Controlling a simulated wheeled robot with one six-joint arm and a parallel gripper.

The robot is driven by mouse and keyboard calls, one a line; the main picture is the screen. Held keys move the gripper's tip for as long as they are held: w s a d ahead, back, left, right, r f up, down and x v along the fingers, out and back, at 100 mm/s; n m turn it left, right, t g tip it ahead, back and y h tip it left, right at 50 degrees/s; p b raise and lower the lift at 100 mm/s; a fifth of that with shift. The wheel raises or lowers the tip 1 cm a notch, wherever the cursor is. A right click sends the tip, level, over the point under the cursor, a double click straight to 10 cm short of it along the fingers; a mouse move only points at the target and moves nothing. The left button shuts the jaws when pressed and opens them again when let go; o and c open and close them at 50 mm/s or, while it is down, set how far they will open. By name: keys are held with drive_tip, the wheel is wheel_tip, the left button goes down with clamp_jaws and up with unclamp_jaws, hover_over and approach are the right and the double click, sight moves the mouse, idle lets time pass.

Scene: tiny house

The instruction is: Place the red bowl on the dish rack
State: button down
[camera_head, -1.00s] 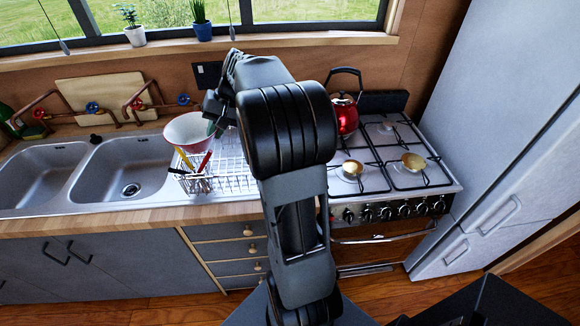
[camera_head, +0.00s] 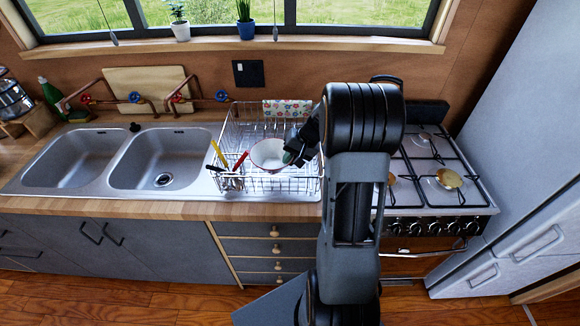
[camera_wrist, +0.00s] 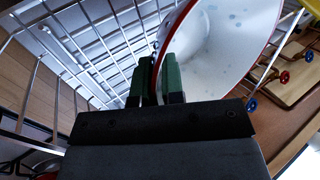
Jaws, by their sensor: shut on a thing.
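The red bowl (camera_head: 268,156), white inside with a red rim, is at the dish rack (camera_head: 240,125). In the head view it appears within the wire walls, toward the right front of the rack. My gripper (camera_head: 296,152) reaches in from the right and is shut on the bowl's edge. In the wrist view the bowl (camera_wrist: 222,45) is tilted, and my green-padded gripper fingers (camera_wrist: 160,82) pinch its rim. The wire rack (camera_wrist: 95,45) shows behind the fingers. Whether the bowl touches the rack's floor cannot be told.
Cutlery with yellow and red handles (camera_head: 229,163) stands at the rack's left front. A double sink (camera_head: 157,160) lies left. A flowered cloth (camera_head: 287,110) hangs at the rack's back. The stove (camera_head: 445,175) is right, with the kettle mostly hidden behind my arm.

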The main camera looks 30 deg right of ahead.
drive_tip(key=shift+f+p, duration=0.3)
drive_tip(key=shift+f, duration=1.95)
drive_tip(key=c, duration=1.2)
unclamp_jaws()
drive_tip(key=shift+f, duration=0.1)
drive_tip(key=shift+c, duration=0.2)
drive_tip(key=b+v, duration=0.2)
drive_tip(key=v, duration=0.9)
drive_tip(key=s+a+r+n+h, duration=0.2)
drive_tip(key=s+a+r+n, duration=0.1)
drive_tip(key=s+a, duration=0.4)
drive_tip(key=s+a+r+n+t+h, duration=0.1)
drive_tip(key=s+a+r+n+h, duration=0.1)
drive_tip(key=s+a, duration=0.5)
drive_tip(key=a+n+h, duration=0.1)
drive_tip(key=a, duration=0.2)
drive_tip(key=shift+s+a+r, duration=0.35)
drive_tip(key=shift+a+r, duration=0.05)
